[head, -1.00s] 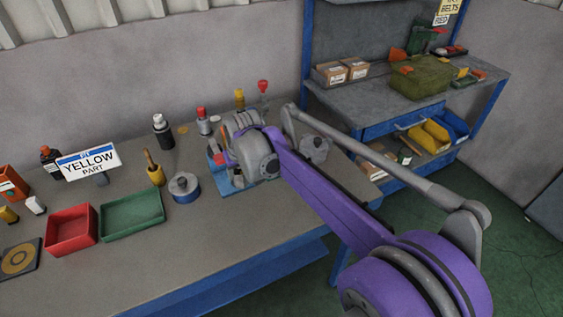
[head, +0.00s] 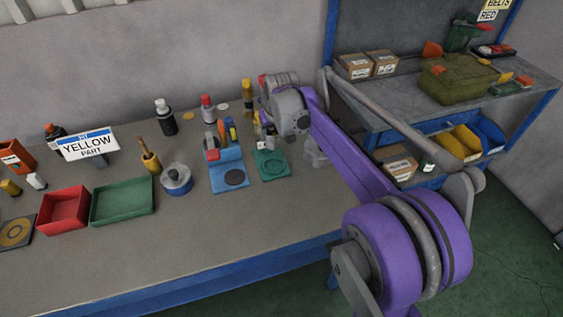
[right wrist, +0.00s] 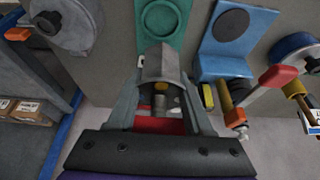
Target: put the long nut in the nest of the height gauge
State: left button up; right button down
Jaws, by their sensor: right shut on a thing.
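My right gripper (head: 267,133) is above the back of the bench, largely hidden by its own wrist. In the right wrist view its fingers (right wrist: 161,78) are shut on a grey, faceted piece that looks like the long nut (right wrist: 162,63). A green plate (head: 271,164) with a round ring recess lies just in front of the gripper; it also shows in the right wrist view (right wrist: 172,38). Left of it stands a blue L-shaped fixture (head: 219,184) with a dark round disc and a red block. I cannot tell which is the height gauge. My left gripper is out of view.
A blue round pot (head: 177,182) stands left of the blue fixture. Green (head: 122,203) and red (head: 63,210) trays lie further left. Bottles (head: 166,117) and a yellow-topped post (head: 248,97) stand behind. The bench front (head: 180,240) is clear.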

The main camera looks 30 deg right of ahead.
jog(key=shift+w+d+f, duration=0.1)
jog(key=shift+d, duration=0.05)
notch_tip(320, 180, down, 10)
jog(key=shift+r, duration=0.15)
dwell(0.3)
jog(key=shift+b, duration=0.35)
jog(key=shift+c, duration=1.5)
grip_release()
jog(key=v, duration=1.2)
jog(key=s+a+f+n, duration=0.1)
jog(key=s+a+f, duration=0.2)
jog(key=s, duration=0.5)
jog(key=s+a+f+n, duration=0.1)
jog(key=s+a+f, duration=0.2)
jog(key=s+a, duration=0.3)
jog(key=s+a+f+t+y, duration=0.1)
jog(key=s+a+f, duration=0.3)
jog(key=s, duration=0.6)
jog(key=shift+s+a+n+p, duration=0.3)
jog(key=shift+a+n+p, duration=0.15)
jog(key=shift+a, duration=0.1)
